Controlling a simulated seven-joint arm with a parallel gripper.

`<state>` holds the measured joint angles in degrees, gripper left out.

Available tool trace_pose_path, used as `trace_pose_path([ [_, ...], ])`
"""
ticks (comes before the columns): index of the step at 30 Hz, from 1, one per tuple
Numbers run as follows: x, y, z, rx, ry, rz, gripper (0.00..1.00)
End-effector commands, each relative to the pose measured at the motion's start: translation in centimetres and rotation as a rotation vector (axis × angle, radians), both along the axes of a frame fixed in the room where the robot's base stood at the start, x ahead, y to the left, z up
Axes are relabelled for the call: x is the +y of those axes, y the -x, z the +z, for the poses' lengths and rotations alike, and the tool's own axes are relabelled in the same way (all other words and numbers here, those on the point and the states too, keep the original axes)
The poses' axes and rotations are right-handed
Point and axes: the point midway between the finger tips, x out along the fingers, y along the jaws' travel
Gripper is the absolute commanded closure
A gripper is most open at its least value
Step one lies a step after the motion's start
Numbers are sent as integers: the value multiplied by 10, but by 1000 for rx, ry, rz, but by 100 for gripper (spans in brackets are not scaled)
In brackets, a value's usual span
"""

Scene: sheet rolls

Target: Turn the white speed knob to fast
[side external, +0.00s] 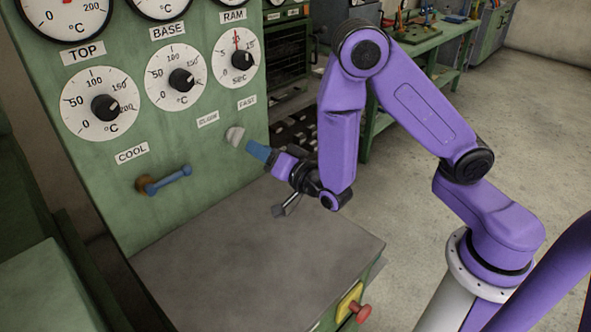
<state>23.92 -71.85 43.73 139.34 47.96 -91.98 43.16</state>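The white speed knob (235,136) is on the green panel (215,165), below and between the SLOW label (208,119) and the FAST label (247,103). It is small here, and I cannot tell which label it points to. My gripper (250,146), with blue fingers, reaches in from the right, its tips right at the knob's right side. I cannot tell whether the tips touch the knob or how far apart they are.
Black dial knobs (105,107) sit on white dials above and left. A blue-handled lever (168,180) for COOL sticks out lower left. A grey tabletop (250,260) lies below, mostly clear, with a red button (361,313) at its front.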

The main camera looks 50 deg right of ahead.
Motion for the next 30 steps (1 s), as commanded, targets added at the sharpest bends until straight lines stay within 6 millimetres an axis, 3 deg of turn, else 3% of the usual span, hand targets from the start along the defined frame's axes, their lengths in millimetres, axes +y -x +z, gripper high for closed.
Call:
trace_pose_path([
  [7, 1, 52, 0, -1, 5, 7, 62],
  [30, 0, 103, 0, 0, -1, 1, 62],
])
